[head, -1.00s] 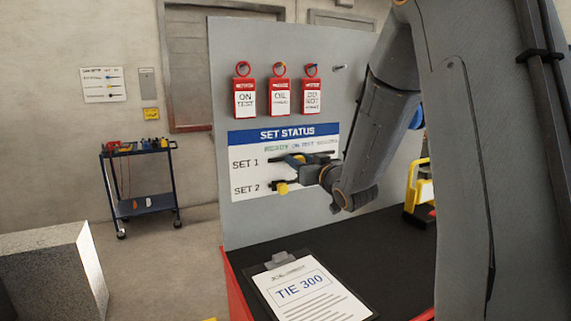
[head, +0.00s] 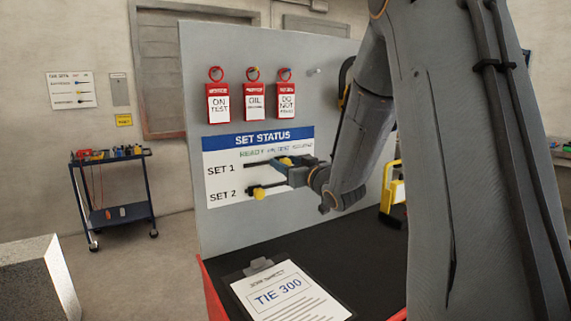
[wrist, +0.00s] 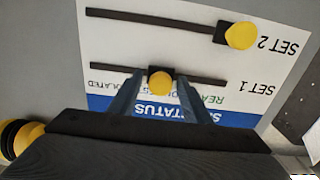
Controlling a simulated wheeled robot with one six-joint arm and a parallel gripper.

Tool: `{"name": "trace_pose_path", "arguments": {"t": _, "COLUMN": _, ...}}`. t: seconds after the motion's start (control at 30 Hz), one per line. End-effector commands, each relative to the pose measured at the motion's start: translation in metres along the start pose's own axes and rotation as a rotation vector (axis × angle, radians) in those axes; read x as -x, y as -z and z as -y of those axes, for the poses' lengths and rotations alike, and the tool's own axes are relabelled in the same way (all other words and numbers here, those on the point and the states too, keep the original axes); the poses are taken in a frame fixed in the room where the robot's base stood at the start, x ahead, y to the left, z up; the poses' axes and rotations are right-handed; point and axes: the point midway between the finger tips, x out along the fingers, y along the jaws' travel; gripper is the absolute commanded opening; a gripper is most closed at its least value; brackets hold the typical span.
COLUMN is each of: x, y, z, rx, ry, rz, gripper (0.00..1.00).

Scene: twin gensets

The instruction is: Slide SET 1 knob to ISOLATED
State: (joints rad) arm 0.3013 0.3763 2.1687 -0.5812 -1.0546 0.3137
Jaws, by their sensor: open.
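The SET STATUS board (head: 228,178) has two dark horizontal slots. The SET 1 knob (wrist: 160,83) is yellow on a dark slider, near the middle of its slot; the wrist view shows the board upside down. The knob also shows partly in the head view (head: 286,161). My gripper (wrist: 159,86) is open, with one finger on each side of the SET 1 knob; I cannot tell whether either touches it. In the head view my gripper (head: 288,170) is at the board and covers part of the slot. The SET 2 knob (wrist: 241,35) sits at its slot's label end.
Red tags (head: 254,101) hang above the board. A clipboard (head: 285,292) lies on the dark bench top below. A yellow-framed object (head: 391,188) stands right of my forearm. A tool cart (head: 115,190) stands by the far wall.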

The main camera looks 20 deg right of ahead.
Motion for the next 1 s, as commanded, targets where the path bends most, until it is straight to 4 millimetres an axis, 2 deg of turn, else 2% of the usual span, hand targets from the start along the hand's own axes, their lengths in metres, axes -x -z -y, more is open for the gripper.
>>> {"name": "trace_pose_path", "arguments": {"t": 0.3, "x": 0.049, "y": -0.001, "z": -0.001, "rx": 0.001, "ry": -0.003, "rz": 0.000, "gripper": 0.44}}
{"name": "trace_pose_path", "arguments": {"t": 0.5, "x": 0.070, "y": 0.000, "z": -0.001, "rx": 0.001, "ry": -0.001, "rz": -0.001, "gripper": 0.44}}
{"name": "trace_pose_path", "arguments": {"t": 1.0, "x": 0.073, "y": 0.000, "z": 0.000, "rx": 0.000, "ry": 0.000, "rz": -0.001, "gripper": 0.44}}
